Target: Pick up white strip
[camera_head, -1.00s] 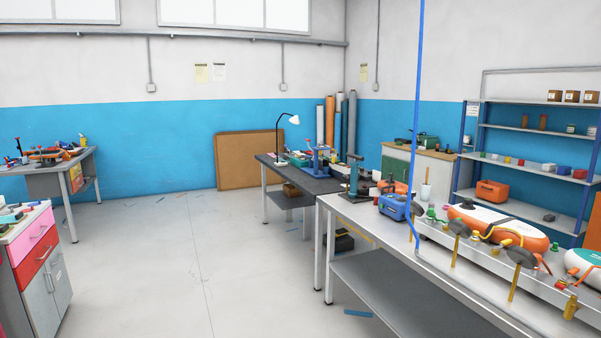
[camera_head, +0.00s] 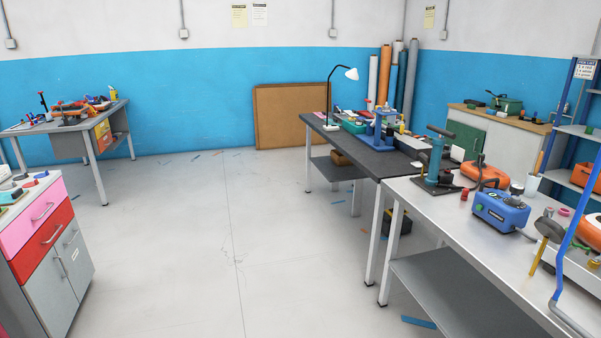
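Neither of my grippers is in the head view. I cannot make out a white strip for certain. Several small strips lie scattered on the floor by the blue wall, and those I can tell apart look blue or reddish. A blue strip (camera_head: 419,322) lies on the floor under the front of the metal workbench. Another small blue strip (camera_head: 338,202) lies near the dark table.
A metal workbench (camera_head: 424,202) fills the right, with a blue box (camera_head: 500,211) on it. A dark-topped table (camera_head: 372,160) adjoins it. A red and pink drawer cabinet (camera_head: 40,232) stands at left. A grey desk (camera_head: 66,125) is far left. The middle floor is clear.

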